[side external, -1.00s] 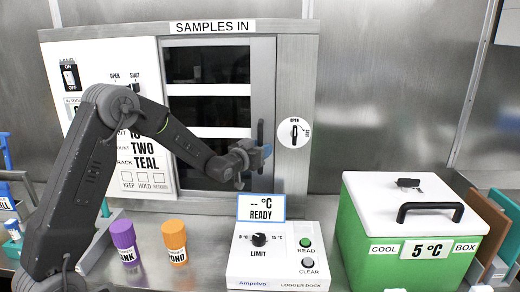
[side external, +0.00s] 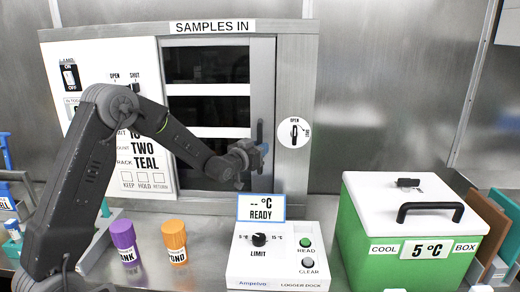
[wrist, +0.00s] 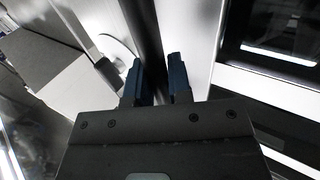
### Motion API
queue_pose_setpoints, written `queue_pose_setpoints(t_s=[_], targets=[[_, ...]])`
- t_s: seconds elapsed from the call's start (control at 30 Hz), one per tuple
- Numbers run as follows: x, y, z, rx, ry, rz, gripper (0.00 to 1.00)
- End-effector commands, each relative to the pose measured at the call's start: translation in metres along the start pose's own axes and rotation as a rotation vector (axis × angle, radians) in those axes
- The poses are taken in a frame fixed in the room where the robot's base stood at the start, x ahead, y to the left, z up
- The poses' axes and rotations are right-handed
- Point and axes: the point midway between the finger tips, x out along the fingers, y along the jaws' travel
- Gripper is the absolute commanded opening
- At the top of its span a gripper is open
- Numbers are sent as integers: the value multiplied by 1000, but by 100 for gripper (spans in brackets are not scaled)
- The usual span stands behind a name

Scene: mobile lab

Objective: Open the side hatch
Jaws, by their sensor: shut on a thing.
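The side hatch (side external: 262,75) under the SAMPLES IN label is a grey-framed door with dark panes and white bars. It looks closed in its frame. A dark upright bar handle (side external: 260,130) stands on its right side. My gripper (side external: 264,148) is at this handle, at its lower part. In the wrist view my blue-tipped gripper (wrist: 157,80) has its fingers on either side of the dark bar (wrist: 143,30), shut on it. A round white plate with a dark latch lever (side external: 294,132) and an OPEN mark sits on the frame to the right.
Below the hatch stand a logger dock (side external: 279,262) with a READY display (side external: 261,207), and purple (side external: 124,238) and orange (side external: 174,240) sample jars. A green cool box (side external: 400,235) with a white lid stands at the right. A switch panel (side external: 100,85) is left of the hatch.

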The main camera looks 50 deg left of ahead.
Motion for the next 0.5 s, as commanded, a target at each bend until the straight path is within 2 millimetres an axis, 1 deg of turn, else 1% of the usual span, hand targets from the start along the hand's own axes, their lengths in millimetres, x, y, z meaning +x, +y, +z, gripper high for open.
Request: queue_pose_setpoints(t_s=[0.17, 0.27, 0.5], targets=[[-12, -19, -1, 1, 0, -5, 0], [-24, -38, -1, 1, 1, -8, 0], [-66, -100, -1, 1, 2, -10, 0]])
